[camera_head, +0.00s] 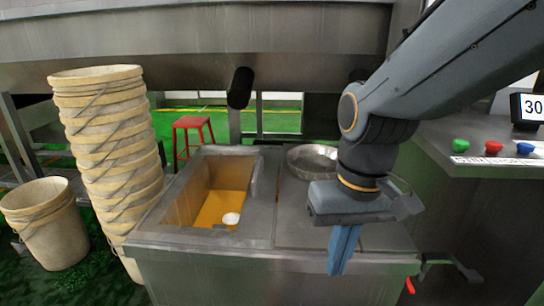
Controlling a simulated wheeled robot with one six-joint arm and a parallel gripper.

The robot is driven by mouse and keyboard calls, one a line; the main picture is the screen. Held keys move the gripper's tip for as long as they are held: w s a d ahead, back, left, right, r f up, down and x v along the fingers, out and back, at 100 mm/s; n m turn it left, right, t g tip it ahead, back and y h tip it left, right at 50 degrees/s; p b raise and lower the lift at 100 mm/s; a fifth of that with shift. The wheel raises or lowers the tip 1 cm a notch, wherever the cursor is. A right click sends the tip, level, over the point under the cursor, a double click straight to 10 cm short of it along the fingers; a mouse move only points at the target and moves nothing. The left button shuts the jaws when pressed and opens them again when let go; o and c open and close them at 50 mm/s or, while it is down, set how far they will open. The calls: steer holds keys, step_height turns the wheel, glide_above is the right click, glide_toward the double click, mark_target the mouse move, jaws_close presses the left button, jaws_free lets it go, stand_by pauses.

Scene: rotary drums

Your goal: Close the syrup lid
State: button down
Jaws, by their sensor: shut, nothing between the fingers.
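The syrup tank (150,233) is a grey metal box with an open rectangular well at its left. Amber syrup (215,207) shows in the well, with a small white round thing (231,219) at its surface. A flat metal panel (295,225) lies right of the opening; I cannot tell whether it is the syrup lid. My gripper (342,262) points down over the right front part of the tank top, right of the opening. Its blue fingers are shut and empty. My arm and gripper hide part of the tank's right side.
A round metal bowl (313,160) sits behind the panel. Stacked buckets (108,140) stand close at the tank's left, with another bucket (45,225) on the floor. A red stool (192,124) is behind. A button console (490,155) is at right. A large metal drum (200,45) spans overhead.

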steer(key=w+a+r+m+y+p, duration=0.25)
steer(key=w+m, duration=0.25)
steer(key=w, duration=0.5)
steer(key=w+a+r+m+y+p, duration=0.15)
steer(key=w+m+p, duration=0.3)
steer(key=w, duration=0.55)
steer(key=w+a+r+m+y+p, duration=0.1)
steer(key=w+r+m+p, duration=0.3)
steer(key=w, duration=0.6)
steer(key=w+d+f+m+y+p, duration=0.1)
steer(key=w+f+m+y+p, duration=0.2)
steer(key=w+m, duration=0.6)
steer(key=shift+n+h, duration=0.5)
steer(key=shift+n, duration=0.45)
steer(key=w+a+f, duration=0.1)
steer(key=a+f, duration=0.1)
steer(key=f, duration=0.1)
steer(key=a+f+p, duration=0.1)
steer(key=a+f, duration=0.1)
steer(key=f, duration=0.1)
steer(key=w+a+f, duration=0.1)
steer(key=a+f, duration=0.1)
steer(key=f, duration=0.1)
steer(key=shift+w, duration=0.3)
steer(key=shift+a+p, duration=0.45)
steer(key=shift+a, duration=0.75)
steer(key=shift+w+a+f, duration=0.1)
steer(key=shift+a+f, duration=0.15)
steer(key=shift+a, duration=0.4)
